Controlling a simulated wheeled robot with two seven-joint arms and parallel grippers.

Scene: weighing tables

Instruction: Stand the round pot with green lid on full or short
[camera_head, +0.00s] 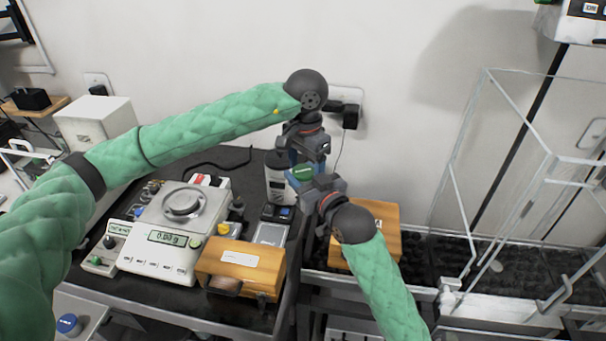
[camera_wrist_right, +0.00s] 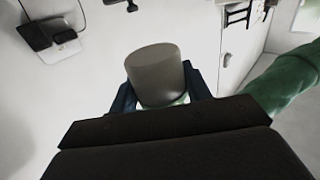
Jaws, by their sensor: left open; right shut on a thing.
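The green lid (camera_head: 302,173) of the round pot shows between my two grippers above the back of the dark table. In the right wrist view the pot (camera_wrist_right: 156,75) is a plain grey-beige cylinder between the fingers, with a little pale green at its lower edge. My right gripper (camera_head: 308,181) is shut on it. My left gripper (camera_head: 302,160) is open and very close to the lid; whether it touches cannot be told. A wooden box (camera_head: 240,262) with an unreadable white label stands at the table's front; another wooden box (camera_head: 385,215) is partly hidden behind my right arm.
A balance (camera_head: 165,262) with a lit display stands left of the front box. A small dark device (camera_head: 275,213), a grey plate (camera_head: 271,234) and a white-and-dark container (camera_head: 278,180) are near the grippers. A clear-walled enclosure (camera_head: 487,140) stands at right.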

